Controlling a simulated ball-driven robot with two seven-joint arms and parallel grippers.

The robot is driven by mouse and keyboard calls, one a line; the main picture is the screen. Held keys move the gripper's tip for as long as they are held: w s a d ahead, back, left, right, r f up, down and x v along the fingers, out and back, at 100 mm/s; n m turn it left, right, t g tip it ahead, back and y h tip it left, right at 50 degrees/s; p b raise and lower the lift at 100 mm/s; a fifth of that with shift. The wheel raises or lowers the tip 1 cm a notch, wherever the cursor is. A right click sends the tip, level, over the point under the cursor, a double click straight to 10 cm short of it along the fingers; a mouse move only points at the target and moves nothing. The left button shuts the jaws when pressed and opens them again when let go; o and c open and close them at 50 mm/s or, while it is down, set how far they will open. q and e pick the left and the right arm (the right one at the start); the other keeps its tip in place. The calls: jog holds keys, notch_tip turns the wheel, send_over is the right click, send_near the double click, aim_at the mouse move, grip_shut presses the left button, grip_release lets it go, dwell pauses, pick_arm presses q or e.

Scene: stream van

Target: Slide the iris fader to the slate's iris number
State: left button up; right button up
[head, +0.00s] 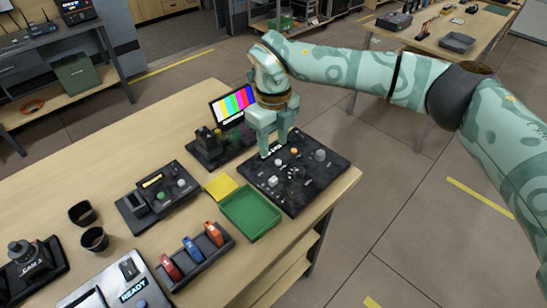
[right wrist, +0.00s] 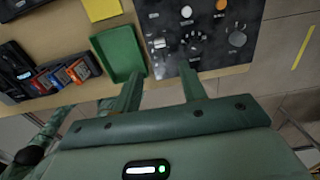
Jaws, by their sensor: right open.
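A black control panel (head: 315,190) with several knobs lies at the table's right end. It also shows in the right wrist view (right wrist: 210,62). A small pale block (right wrist: 158,43) on its tray side may be the iris fader's cap; I cannot be sure. A dark dial (right wrist: 195,40) sits beside it. My right gripper (head: 273,148) points down over the panel's far left part in the head view. Its two fingers stand apart and empty in the right wrist view (right wrist: 159,92). A board marked READY (head: 108,284) may be the slate; no iris number is legible. My left gripper is not visible.
A green tray (head: 250,213) and a yellow note (head: 221,187) adjoin the panel. A colour-bar monitor (head: 233,104) stands behind. A rack of coloured items (head: 203,258), a small console (head: 157,197) and two dark cups (head: 94,239) stand left.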

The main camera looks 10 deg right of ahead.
jog(key=shift+r, duration=1.7)
jog(key=shift+f, duration=0.1)
